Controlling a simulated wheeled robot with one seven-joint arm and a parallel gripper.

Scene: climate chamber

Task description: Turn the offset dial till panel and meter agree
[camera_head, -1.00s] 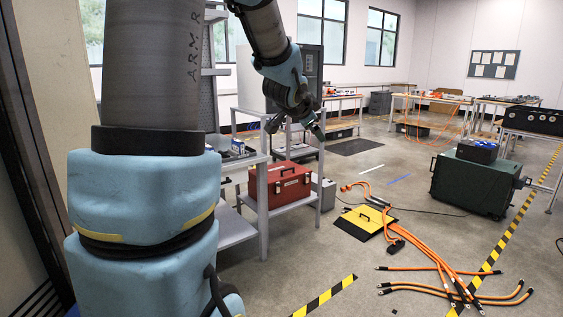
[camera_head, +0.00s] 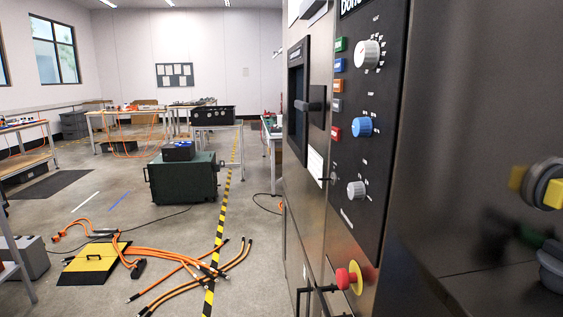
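A dark control panel (camera_head: 372,150) stands close on the right, seen at a steep angle. It carries three dials in a column: a large silver dial (camera_head: 367,54) at the top, a blue dial (camera_head: 361,127) in the middle and a small silver dial (camera_head: 356,190) below. The labels are too small to read, so I cannot tell which is the offset dial. No readable panel display or meter reading shows. My gripper is out of view.
A red push button on yellow (camera_head: 347,278) juts out below the dials. A dark handle (camera_head: 307,105) sticks out left of the panel. A green case (camera_head: 183,180), orange cables (camera_head: 165,258) and a yellow-black plate (camera_head: 93,262) occupy the floor. Bare floor lies between.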

